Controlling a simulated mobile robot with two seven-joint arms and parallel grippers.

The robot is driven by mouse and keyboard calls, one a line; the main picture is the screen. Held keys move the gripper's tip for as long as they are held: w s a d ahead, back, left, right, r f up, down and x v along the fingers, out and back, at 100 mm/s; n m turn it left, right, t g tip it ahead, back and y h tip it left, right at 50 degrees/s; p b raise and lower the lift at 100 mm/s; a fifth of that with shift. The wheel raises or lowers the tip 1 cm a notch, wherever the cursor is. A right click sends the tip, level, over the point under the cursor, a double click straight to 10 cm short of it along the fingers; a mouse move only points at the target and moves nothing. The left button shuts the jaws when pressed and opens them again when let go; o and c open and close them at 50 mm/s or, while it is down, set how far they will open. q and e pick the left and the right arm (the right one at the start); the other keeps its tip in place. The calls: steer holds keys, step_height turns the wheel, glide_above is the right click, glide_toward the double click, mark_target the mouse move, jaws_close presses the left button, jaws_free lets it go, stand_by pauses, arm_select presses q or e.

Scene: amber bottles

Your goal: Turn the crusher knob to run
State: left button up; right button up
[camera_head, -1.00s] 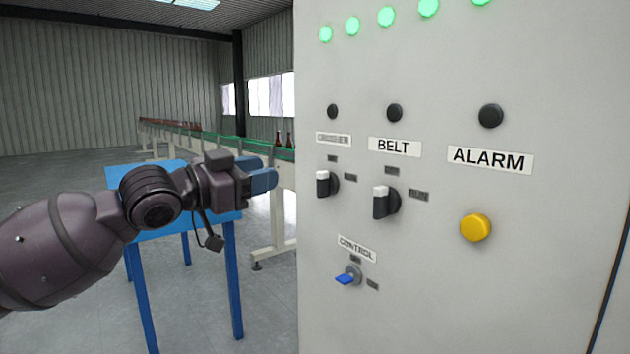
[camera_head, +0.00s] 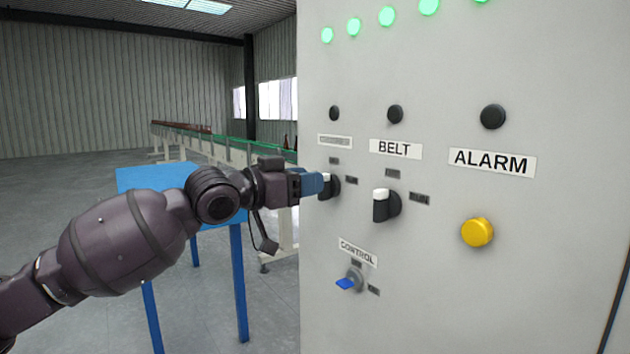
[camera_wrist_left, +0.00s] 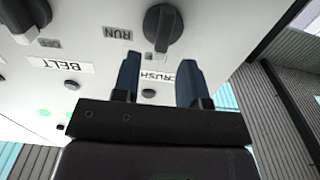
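The crusher knob (camera_head: 331,186) is a black rotary knob with a white-tipped handle, at the left of the grey panel under a label too blurred to read in the head view. My left gripper (camera_head: 318,184) is at this knob and hides part of it. In the left wrist view the same knob (camera_wrist_left: 162,27) lies just beyond and between the two blue fingertips (camera_wrist_left: 160,68), which are apart with nothing between them. The "RUN" mark (camera_wrist_left: 117,33) is beside the knob there. My right gripper is not in view.
The belt knob (camera_head: 384,206) is close on the right, with the blue control key switch (camera_head: 348,281) below. A yellow alarm button (camera_head: 477,232) is farther right. A blue table (camera_head: 160,178) and a conveyor (camera_head: 230,150) stand left of the panel.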

mark_target(331, 189)
arm_select(q)
steer(key=shift+x, duration=1.2)
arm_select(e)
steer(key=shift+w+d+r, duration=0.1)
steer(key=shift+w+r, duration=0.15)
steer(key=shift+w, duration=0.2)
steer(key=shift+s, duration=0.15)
arm_select(q)
jaws_close()
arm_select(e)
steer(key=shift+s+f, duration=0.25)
